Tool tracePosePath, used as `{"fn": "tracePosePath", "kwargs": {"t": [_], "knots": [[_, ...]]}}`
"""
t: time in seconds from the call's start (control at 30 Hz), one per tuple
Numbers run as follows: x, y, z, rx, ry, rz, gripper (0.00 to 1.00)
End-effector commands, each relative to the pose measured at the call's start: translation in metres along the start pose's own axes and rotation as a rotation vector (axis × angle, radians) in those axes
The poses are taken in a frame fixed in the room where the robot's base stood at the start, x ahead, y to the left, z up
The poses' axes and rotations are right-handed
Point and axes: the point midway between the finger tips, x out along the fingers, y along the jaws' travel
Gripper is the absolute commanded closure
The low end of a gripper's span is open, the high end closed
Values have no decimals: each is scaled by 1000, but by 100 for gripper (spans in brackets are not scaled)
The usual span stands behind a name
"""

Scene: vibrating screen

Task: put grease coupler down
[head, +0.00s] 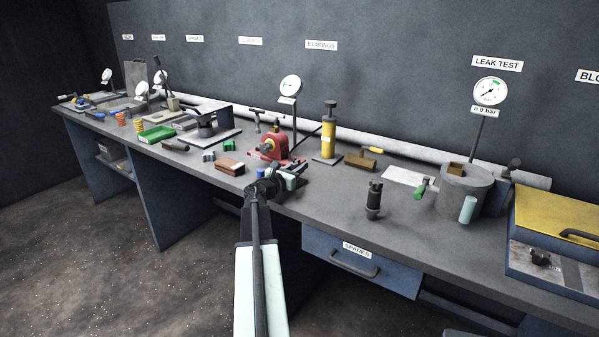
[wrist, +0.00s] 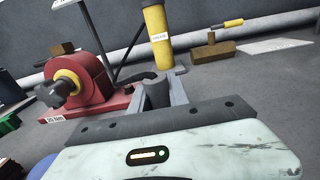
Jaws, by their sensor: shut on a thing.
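My gripper (wrist: 159,88) is shut on a small dark grey cylindrical piece, which I take to be the grease coupler (wrist: 156,94). The piece stands between the two fingers in the wrist view. In the head view my gripper (head: 291,175) is over the front part of the bench, just right of the red device. The coupler is too small and covered to make out there. I cannot tell whether it touches the bench top. The yellow grease cylinder (head: 328,138) stands upright behind my gripper; it also shows in the wrist view (wrist: 157,38).
The red device (head: 272,146) on its red base is close on the left. A brown block with a yellow handle (head: 361,161) lies behind to the right. A dark upright fitting (head: 374,200) stands farther right. Bare bench top (head: 330,195) lies between my gripper and that fitting.

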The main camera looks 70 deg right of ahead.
Motion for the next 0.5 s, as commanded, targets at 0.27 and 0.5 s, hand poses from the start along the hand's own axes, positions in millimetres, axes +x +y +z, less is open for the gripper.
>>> {"fn": "tracePosePath", "kwargs": {"t": [0.27, 0.5], "knots": [[0, 0, -2, 0, 0, -1, 71], [0, -1, -1, 0, 0, -1, 57]]}}
